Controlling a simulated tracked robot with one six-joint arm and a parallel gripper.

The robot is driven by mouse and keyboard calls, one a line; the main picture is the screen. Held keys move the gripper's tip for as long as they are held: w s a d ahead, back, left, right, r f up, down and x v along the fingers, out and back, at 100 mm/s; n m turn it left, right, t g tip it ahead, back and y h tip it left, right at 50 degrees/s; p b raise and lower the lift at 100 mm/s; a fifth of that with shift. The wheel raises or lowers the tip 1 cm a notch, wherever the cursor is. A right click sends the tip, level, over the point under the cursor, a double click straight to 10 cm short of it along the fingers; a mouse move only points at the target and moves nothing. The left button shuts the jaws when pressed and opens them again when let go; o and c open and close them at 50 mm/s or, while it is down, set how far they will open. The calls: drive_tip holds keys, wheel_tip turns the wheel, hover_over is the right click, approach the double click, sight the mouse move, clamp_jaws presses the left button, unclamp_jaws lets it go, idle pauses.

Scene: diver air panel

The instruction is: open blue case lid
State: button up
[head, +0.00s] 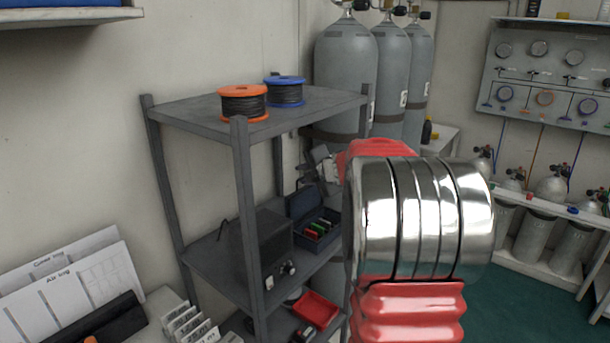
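The blue case (322,240) sits on the middle shelf of the grey rack. Its lid (302,203) stands raised at the back left, and green, red and orange items show inside. My gripper (313,172) is above the case, near the rack's right post, with a visible gap between it and the lid. It is small and partly hidden behind my red and chrome arm, so its opening is unclear. I see nothing held in it.
A dark box with knobs (268,250) stands left of the case. An orange reel (243,103) and a blue reel (286,92) are on the top shelf (190,108). A red tray (315,309) is below. Tall grey cylinders (345,60) stand behind the rack.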

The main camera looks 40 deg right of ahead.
drive_tip(key=shift+s, duration=0.1)
drive_tip(key=v, duration=1.3)
drive_tip(key=shift+s, duration=0.25)
drive_tip(key=shift+a+r, duration=0.1)
drive_tip(key=shift+r, duration=0.05)
